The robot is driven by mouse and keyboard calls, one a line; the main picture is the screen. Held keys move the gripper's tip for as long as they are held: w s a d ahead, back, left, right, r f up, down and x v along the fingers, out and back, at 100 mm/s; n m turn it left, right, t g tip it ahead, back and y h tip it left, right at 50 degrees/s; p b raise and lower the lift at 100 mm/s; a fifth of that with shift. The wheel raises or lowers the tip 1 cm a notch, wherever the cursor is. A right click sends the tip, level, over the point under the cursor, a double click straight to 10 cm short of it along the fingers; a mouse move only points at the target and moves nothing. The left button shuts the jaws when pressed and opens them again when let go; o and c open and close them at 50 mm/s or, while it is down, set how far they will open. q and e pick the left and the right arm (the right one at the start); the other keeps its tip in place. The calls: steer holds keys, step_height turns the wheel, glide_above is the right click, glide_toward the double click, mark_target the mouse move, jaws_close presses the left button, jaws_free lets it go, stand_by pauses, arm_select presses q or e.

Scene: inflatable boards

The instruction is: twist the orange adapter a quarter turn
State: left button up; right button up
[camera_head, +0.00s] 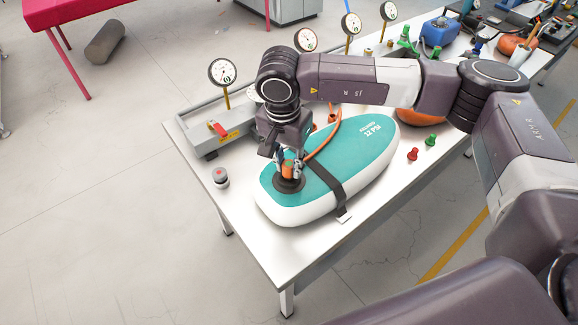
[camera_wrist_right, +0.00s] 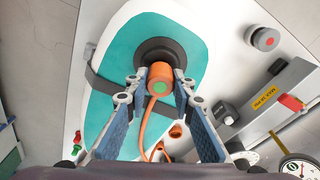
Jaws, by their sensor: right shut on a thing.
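The orange adapter (camera_head: 288,168) sits upright on the black valve ring (camera_head: 289,186) at the near end of the teal and white inflatable board (camera_head: 360,142). An orange hose (camera_head: 327,140) runs from it across the board. My right gripper (camera_head: 287,166) comes down from above and is shut on the adapter. In the right wrist view the adapter (camera_wrist_right: 160,78) is between the fingertips, with a green disc on its end. The lower part of the adapter is partly hidden by the fingers in the head view. My left gripper is out of view.
A black strap (camera_head: 325,180) crosses the board. A grey pump unit with a red lever (camera_head: 219,129) stands at the left, and a grey button with a red top (camera_head: 221,177) is near the table's left edge. Red (camera_head: 413,154) and green (camera_head: 431,140) plugs stand at right.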

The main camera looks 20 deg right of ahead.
stand_by(0.3)
steer(key=shift+f+n+b, duration=0.1)
steer(key=shift+n+b, duration=0.35)
steer(key=shift+n, duration=0.05)
steer(key=shift+n+b, duration=0.85)
steer(key=shift+n, duration=0.35)
steer(key=shift+s+n+y+b, duration=0.1)
steer(key=shift+n+y+b, duration=0.3)
steer(key=shift+n, duration=0.5)
